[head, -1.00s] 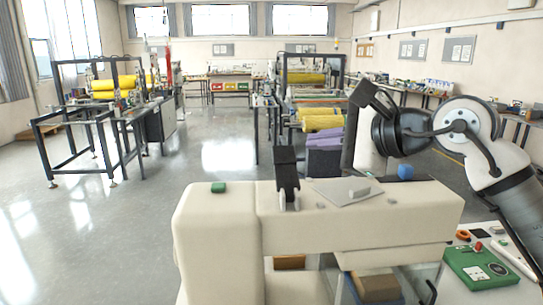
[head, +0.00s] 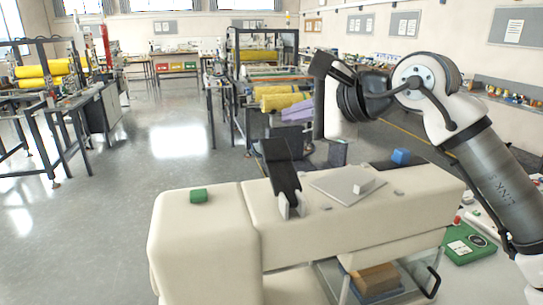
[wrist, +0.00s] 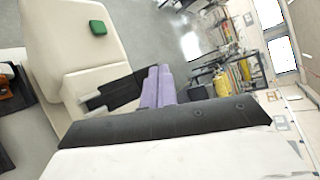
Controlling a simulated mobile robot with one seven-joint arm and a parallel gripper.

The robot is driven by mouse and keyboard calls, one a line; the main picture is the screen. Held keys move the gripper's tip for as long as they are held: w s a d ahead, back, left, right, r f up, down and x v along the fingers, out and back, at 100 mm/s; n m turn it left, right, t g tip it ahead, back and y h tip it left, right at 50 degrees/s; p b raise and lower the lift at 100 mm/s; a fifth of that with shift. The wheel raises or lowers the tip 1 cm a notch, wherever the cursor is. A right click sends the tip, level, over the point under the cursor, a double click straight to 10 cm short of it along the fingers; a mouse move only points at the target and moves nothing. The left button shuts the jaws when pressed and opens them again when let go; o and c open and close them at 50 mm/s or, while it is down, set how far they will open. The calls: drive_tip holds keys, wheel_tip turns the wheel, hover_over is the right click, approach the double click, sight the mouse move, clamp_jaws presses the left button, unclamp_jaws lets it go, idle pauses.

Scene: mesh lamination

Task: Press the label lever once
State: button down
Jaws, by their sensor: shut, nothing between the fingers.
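A large beige bench machine (head: 350,225) fills the lower middle of the head view. A black lever-like part (head: 281,170) stands tilted on its top; I take it to be the label lever, though no label confirms it. The lever also shows in the wrist view (wrist: 112,92), left of centre. My gripper (head: 333,125) is in the air above and behind the machine, right of the lever and apart from it.
A green device (head: 470,243) is at right. Open floor (head: 110,205) lies left.

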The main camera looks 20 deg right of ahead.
drive_tip(key=shift+s+d, duration=0.1)
drive_tip(key=b, duration=0.2)
approach(271, 154)
drive_tip(key=w+a, duration=0.2)
drive_tip(key=w, duration=0.1)
drive_tip(key=shift+a, duration=0.25)
drive_tip(key=shift+w+f+b, duration=0.35)
drive_tip(key=shift+f+b, duration=0.1)
drive_tip(key=shift+f, duration=0.15)
idle(1.5)
drive_tip(key=shift+w+f+b, duration=0.2)
drive_tip(key=shift+f+b, duration=0.2)
drive_tip(key=shift+b, duration=0.2)
